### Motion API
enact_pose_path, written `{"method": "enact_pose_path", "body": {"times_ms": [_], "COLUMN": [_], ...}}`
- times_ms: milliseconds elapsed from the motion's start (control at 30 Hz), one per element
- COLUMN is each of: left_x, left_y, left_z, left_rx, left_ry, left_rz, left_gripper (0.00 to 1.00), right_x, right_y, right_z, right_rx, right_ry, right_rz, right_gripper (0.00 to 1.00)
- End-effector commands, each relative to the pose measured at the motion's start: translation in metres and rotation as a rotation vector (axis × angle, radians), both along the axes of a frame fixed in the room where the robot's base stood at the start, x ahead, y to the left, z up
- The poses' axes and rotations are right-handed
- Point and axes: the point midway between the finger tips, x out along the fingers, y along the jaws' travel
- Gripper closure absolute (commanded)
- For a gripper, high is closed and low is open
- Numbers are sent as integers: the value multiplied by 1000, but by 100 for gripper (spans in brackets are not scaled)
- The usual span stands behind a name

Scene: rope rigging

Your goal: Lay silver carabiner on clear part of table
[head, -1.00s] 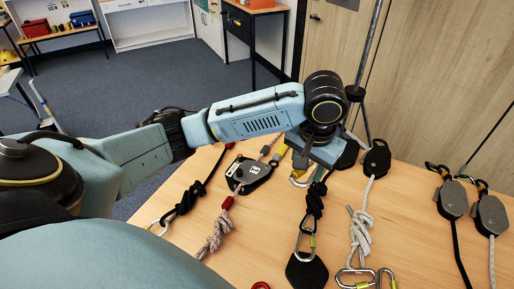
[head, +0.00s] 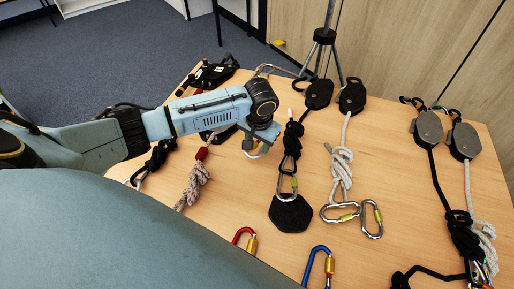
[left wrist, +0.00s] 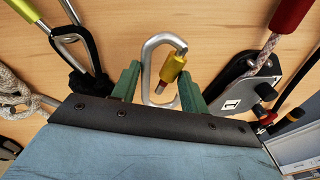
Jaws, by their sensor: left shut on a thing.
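The silver carabiner (left wrist: 147,70) has a yellow gate sleeve. In the left wrist view it sits between the green fingers of my left gripper (left wrist: 159,78), which is shut on it. In the head view my left gripper (head: 257,148) hangs over the left-middle of the table (head: 245,190), left of the black knotted rope. The carabiner is small and partly hidden there, so its height above the wood is hard to tell. My right gripper is not in view.
A black plate (head: 291,214) with its carabiner lies right of the gripper. Two silver carabiners (head: 340,213) lie further right. A grey rope (head: 193,183) with a red sleeve lies left. Red (head: 245,236) and blue (head: 316,259) carabiners lie in front. Bare wood shows between them.

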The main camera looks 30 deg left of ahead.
Motion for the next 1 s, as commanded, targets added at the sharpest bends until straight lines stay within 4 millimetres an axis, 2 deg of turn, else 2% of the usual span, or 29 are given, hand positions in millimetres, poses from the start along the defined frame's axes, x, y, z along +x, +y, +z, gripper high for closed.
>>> {"method": "enact_pose_path", "body": {"times_ms": [100, 200, 467, 933, 967, 1000], "left_x": [-1, -1, 0, -2, -3, -3], "left_y": [0, 0, 0, -1, -1, -1], "left_z": [-20, -30, -29, -43, -44, -44], "left_rx": [1, 1, 0, -1, 0, 0], "left_ry": [3, 2, 1, 5, 6, 7], "left_rz": [0, 0, 0, -1, 0, 0], "left_gripper": [79, 79, 79, 79, 53, 48], "right_x": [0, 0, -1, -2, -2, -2], "right_y": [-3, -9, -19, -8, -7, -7], "right_z": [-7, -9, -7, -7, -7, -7], "right_rx": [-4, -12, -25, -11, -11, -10], "right_ry": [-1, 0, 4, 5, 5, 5], "right_rz": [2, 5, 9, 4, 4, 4], "right_gripper": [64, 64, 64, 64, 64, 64]}}
